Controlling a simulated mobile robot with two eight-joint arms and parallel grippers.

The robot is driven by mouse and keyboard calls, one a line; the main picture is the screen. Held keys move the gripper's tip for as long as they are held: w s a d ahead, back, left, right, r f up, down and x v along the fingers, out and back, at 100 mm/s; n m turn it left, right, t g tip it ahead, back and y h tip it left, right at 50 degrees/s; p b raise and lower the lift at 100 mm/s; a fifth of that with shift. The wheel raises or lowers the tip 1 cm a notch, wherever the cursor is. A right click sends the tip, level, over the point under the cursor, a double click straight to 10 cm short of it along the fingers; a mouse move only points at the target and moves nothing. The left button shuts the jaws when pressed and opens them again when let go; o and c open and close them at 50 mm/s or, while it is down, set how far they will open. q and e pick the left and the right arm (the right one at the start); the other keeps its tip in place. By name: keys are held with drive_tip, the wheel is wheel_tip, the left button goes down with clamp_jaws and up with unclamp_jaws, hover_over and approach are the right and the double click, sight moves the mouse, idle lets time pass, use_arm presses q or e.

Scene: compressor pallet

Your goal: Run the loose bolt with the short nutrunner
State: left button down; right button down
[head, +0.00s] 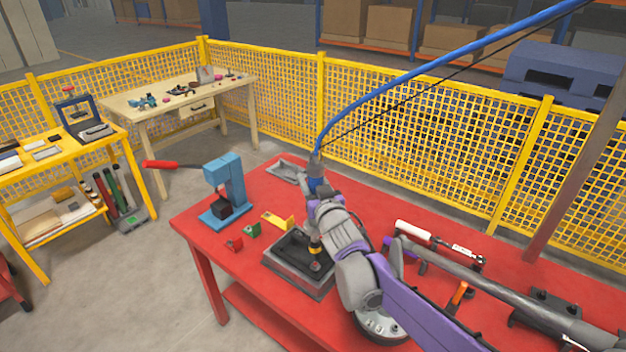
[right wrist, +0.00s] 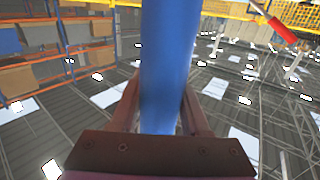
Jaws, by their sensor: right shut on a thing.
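The short nutrunner (head: 316,184) is blue with a grey top, and a blue hose rises from it. My right gripper (head: 318,196) is shut around its body, which it partly hides. In the right wrist view the nutrunner's blue body (right wrist: 168,65) stands between the two fingers (right wrist: 160,118). A black and yellow tip (head: 315,246) shows below my arm, over the black-topped grey block (head: 288,268) on the red table. I cannot tell whether the tip touches the block. The loose bolt cannot be made out. My left gripper is not in view.
A blue press (head: 227,190) with a red lever stands at the red table's (head: 190,222) left end. Small green, red and yellow blocks (head: 253,231) lie near it. A white-handled tool (head: 413,229) and an orange-handled tool (head: 459,292) lie right. Yellow mesh fencing (head: 420,140) runs behind.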

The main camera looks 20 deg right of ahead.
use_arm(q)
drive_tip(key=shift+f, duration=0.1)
